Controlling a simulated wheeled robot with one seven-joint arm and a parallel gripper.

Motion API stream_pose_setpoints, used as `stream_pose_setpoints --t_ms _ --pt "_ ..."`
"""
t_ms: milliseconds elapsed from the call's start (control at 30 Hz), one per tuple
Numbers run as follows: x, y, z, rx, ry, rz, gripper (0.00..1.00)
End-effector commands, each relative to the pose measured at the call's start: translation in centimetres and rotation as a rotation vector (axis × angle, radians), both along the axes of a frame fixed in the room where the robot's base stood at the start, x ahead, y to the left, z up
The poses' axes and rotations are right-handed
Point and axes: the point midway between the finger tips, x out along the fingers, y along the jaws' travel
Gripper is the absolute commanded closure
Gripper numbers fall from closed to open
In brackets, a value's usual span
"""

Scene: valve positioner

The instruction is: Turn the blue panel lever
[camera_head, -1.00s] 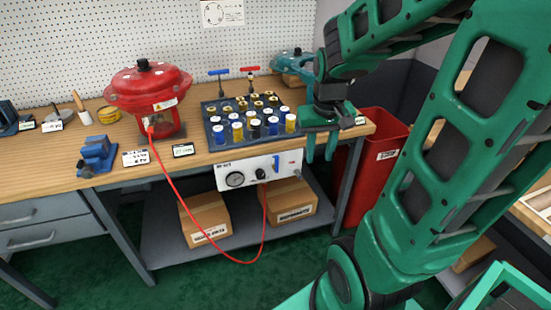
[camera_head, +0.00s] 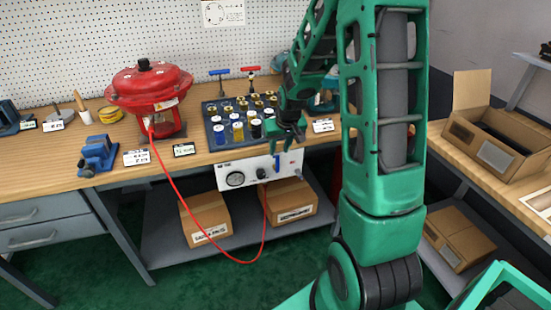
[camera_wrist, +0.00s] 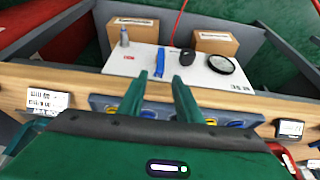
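The white control panel (camera_head: 240,178) hangs under the bench's front edge, with a round gauge and a black knob. Its blue lever (camera_head: 277,164) is near the panel's right side and stands about upright. In the wrist view the blue lever (camera_wrist: 160,57) lies just beyond the fingertips, between their lines, beside the black knob (camera_wrist: 187,57). My gripper (camera_head: 286,146) is above the panel at the bench's front edge; in the wrist view my gripper (camera_wrist: 160,76) has two green fingers apart with nothing between them. No contact with the lever shows.
A blue tray (camera_head: 213,148) of several capped jars stands on the bench right behind my gripper. A red valve actuator (camera_head: 148,88) stands left, its red hose (camera_head: 184,208) looping to the panel. Cardboard boxes (camera_head: 205,215) sit on the shelf below.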

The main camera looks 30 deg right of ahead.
Motion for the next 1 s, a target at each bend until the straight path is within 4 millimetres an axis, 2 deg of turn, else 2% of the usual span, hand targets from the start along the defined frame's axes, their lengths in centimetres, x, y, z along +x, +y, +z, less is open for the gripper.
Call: stream_pose_setpoints --t_ms 200,400,600,867,1000 --pt "1.2 -0.3 -3.3 0.001 0.003 0.000 0.69" --pt "2.0 -0.6 -5.2 -0.001 0.001 0.000 0.69" --pt "2.3 -0.7 -6.0 -0.001 0.001 0.000 0.69" --pt "2.3 -0.7 -6.0 -0.001 0.000 -0.001 0.69" --pt "2.3 -0.7 -6.0 0.000 0.001 -0.001 1.00"
